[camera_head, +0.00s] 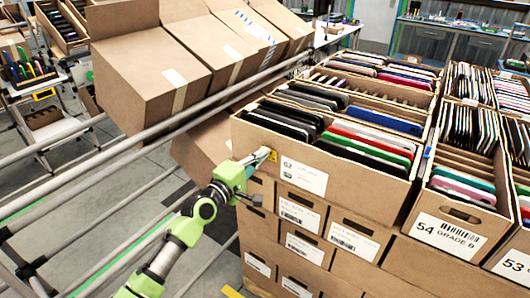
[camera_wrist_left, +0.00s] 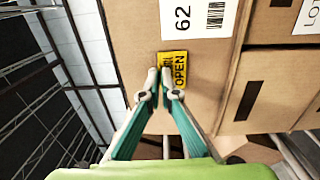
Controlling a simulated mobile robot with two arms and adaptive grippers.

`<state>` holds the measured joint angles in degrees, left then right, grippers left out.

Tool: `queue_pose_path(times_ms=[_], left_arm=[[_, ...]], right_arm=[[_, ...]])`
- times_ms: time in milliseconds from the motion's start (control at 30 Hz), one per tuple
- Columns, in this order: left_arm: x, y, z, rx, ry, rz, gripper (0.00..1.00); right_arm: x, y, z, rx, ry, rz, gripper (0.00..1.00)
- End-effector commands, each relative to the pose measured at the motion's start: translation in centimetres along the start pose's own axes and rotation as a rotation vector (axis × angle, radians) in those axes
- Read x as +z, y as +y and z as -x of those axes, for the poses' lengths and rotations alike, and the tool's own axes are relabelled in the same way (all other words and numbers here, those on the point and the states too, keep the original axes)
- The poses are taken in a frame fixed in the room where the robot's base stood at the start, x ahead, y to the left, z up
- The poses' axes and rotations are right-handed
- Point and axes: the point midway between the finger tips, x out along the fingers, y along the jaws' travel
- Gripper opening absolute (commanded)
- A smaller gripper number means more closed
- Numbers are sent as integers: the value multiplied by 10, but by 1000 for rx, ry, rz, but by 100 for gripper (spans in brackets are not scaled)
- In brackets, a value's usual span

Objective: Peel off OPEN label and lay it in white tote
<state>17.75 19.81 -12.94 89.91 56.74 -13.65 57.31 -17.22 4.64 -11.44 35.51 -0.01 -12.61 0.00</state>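The yellow OPEN label (camera_wrist_left: 179,70) is on the carton's brown face in the left wrist view, beside a white label marked 62 (camera_wrist_left: 200,16). The label also shows small and yellow in the head view (camera_head: 273,155), near the carton's upper left corner. My left gripper (camera_head: 264,154) is at that corner; its fingertips (camera_wrist_left: 159,82) are close together in the wrist view, one overlapping the label's left part. I cannot tell whether they touch or grip the label. My right gripper is not in view. I cannot make out a white tote.
The carton (camera_head: 256,134) is full of upright devices and stands on stacked cartons with white labels. More filled cartons (camera_head: 465,190) stand to the right.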

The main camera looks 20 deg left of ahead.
Motion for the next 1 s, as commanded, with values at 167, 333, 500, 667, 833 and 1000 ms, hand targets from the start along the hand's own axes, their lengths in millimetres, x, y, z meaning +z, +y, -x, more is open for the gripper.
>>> queue_pose_path(times_ms=[167,333,500,667,833,1000], left_arm=[[0,0,0,-1,0,0,0],[0,-1,2,-2,0,0,0],[0,0,8,-1,0,0,0],[0,-1,14,-2,0,0,0],[0,0,21,-2,0,0,0],[0,0,28,-2,0,-1,0]], right_arm=[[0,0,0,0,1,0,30],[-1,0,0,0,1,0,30],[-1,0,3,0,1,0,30],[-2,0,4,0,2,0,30],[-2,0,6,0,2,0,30],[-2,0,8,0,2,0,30]])
